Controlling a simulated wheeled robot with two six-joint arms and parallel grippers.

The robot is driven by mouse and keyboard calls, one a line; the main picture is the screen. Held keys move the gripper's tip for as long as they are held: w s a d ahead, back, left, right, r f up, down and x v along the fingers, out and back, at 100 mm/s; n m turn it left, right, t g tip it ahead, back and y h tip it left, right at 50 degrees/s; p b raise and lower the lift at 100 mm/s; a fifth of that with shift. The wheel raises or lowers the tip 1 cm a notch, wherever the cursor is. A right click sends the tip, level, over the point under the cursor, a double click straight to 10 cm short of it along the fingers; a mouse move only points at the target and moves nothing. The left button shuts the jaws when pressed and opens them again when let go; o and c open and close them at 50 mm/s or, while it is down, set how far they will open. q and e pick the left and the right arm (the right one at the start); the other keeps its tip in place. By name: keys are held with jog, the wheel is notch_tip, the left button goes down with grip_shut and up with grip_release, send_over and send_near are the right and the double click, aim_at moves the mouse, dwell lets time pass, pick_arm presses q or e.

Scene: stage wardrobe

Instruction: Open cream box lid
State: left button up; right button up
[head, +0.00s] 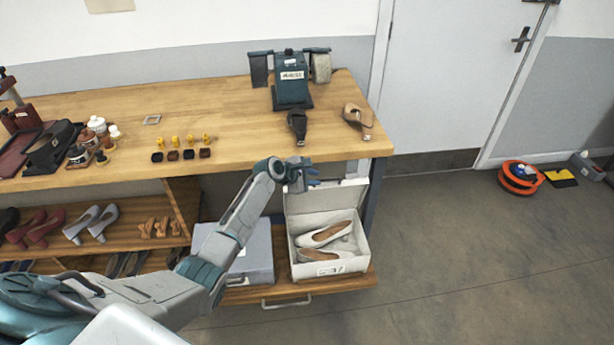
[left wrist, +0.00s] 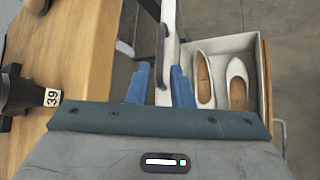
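The cream box (head: 300,262) stands on the pulled-out lower shelf at the right, with a pair of cream shoes (head: 326,236) inside. Its lid (head: 318,197) stands up at the back of the box, so the box is open. My left gripper (head: 303,174) is at the top edge of the lid. In the left wrist view its blue fingers (left wrist: 161,86) lie on both sides of the lid's edge (left wrist: 168,25) and appear shut on it. The shoes also show there in the open box (left wrist: 262,70). My right gripper is not in view.
A grey-blue box (head: 262,250) stands left of the cream box. The floor at the right is clear near the box.

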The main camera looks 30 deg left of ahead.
pick_arm(q)
jog(key=v, duration=0.3)
dwell(0.5)
jog(key=s+a+f+m+g+y, duration=0.15)
jog(key=s+f+m, duration=0.35)
jog(key=s+f, duration=1.1)
jog(key=s+f+m+g+y, duration=0.4)
jog(key=s+f, duration=0.8)
jog(key=f, duration=0.8)
jog(key=s+d+f+m+g, duration=0.1)
jog(key=s+f+m, duration=0.3)
jog(key=s, duration=0.9)
jog(key=s+d+f+m+g, duration=0.1)
jog(key=s+f+m, duration=0.4)
jog(key=s, duration=0.8)
jog(key=s+d+f+m+g, duration=0.1)
jog(key=s+f+m, duration=0.3)
jog(key=s, duration=0.9)
jog(key=shift+d+f, duration=0.45)
jog(key=shift+d, duration=0.3)
